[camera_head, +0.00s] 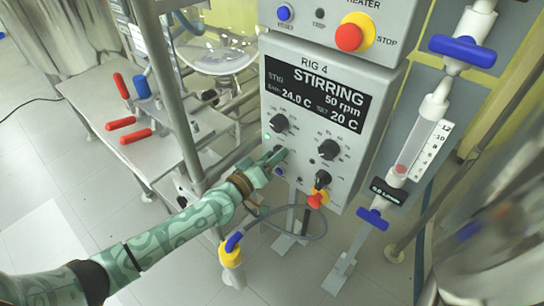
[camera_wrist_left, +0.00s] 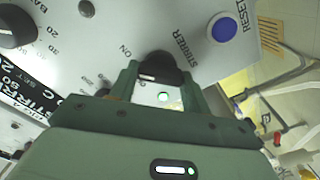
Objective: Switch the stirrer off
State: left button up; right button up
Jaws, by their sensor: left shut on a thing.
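The Rig 4 control box (camera_head: 345,191) has a display (camera_head: 316,93) that reads STIRRING, 50 rpm, 24.0 C and set 20 C. My left gripper (camera_head: 277,155) is at the box's lower left, next to the blue reset button (camera_head: 280,172). In the left wrist view its two fingers are shut on the black stirrer knob (camera_wrist_left: 160,67), one on each side. The labels STIRRER and ON show beside the knob. The fingers hide part of the knob, and I cannot tell its exact setting. My right gripper is not in view.
Other black knobs (camera_head: 329,149) sit to the right on the same face. A red and yellow stop button (camera_head: 349,37) is above. A bench with red-handled tools (camera_head: 121,123) stands left, and a flow meter (camera_head: 416,150) hangs right. A hose loops below.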

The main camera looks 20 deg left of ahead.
pick_arm(q)
jog(key=n, duration=0.5)
jog(key=shift+f, duration=0.1)
jog(key=shift+o, duration=0.2)
jog(key=shift+f+n, duration=0.1)
jog(key=shift+n, duration=2)
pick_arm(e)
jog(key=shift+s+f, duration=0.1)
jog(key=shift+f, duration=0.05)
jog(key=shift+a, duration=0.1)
pick_arm(q)
jog(key=o, duration=1)
jog(key=shift+a, duration=0.1)
jog(key=shift+c, duration=0.2)
jog(key=p+v, duration=0.3)
jog(key=v, duration=1.3)
jog(key=shift+s, duration=0.2)
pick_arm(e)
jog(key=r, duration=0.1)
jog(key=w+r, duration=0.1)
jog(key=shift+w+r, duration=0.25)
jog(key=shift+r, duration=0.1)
